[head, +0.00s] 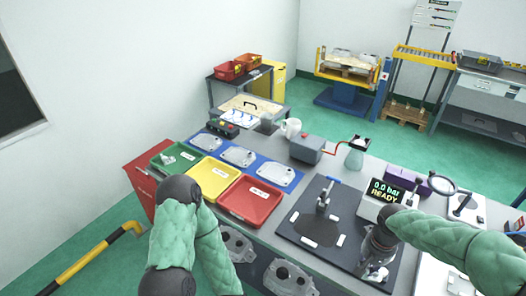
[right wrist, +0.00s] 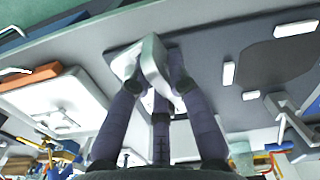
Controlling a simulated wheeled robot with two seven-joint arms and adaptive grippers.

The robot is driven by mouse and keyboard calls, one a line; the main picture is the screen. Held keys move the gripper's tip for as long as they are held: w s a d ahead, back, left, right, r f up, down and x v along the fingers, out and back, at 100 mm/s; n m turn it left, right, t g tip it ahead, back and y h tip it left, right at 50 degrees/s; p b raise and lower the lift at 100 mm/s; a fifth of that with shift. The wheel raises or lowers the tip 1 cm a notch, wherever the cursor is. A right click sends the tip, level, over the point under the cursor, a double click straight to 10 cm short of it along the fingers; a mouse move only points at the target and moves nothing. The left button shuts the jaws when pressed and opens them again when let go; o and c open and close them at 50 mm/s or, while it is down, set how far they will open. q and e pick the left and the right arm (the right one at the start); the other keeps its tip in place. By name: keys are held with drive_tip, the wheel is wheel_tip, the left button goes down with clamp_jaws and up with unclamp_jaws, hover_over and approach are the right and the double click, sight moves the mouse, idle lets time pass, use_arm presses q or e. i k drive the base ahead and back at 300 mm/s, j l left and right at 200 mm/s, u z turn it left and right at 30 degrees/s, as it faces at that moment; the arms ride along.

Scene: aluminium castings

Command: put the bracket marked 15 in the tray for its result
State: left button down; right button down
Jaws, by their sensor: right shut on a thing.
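My right gripper (head: 376,262) is shut on a grey metal bracket (right wrist: 150,62), which also shows in the head view (head: 377,274). It holds the bracket over the right edge of the dark mat; no marking is readable on it. The green tray (head: 157,168), yellow tray (head: 193,177) and red tray (head: 236,215) stand in a row left of the mat. A small light piece lies in the green tray; the yellow and red trays show only labels. My left arm is bent in front of the trays, its gripper out of view.
A dark mat (head: 293,232) carries an upright clamp (head: 322,202). The display (head: 384,190) behind reads "0.0 bar READY". Castings (head: 276,174) lie on a blue mat behind the trays; more castings (head: 290,279) lie at the front. A magnifier (head: 441,184) stands right.

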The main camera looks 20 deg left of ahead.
sight(182, 169)
drive_tip(key=i+j, duration=0.1)
drive_tip(key=j, duration=1.55)
drive_tip(key=i+j, duration=0.15)
drive_tip(key=j, duration=0.7)
drive_tip(key=i+j, duration=0.2)
drive_tip(key=j, duration=0.2)
drive_tip(key=i+j, duration=0.45)
drive_tip(key=j, duration=0.3)
drive_tip(key=i+j, duration=0.2)
drive_tip(key=j, duration=0.15)
drive_tip(key=i+j, duration=0.2)
drive_tip(key=j, duration=0.2)
drive_tip(key=i+j, duration=0.25)
drive_tip(key=j, duration=0.1)
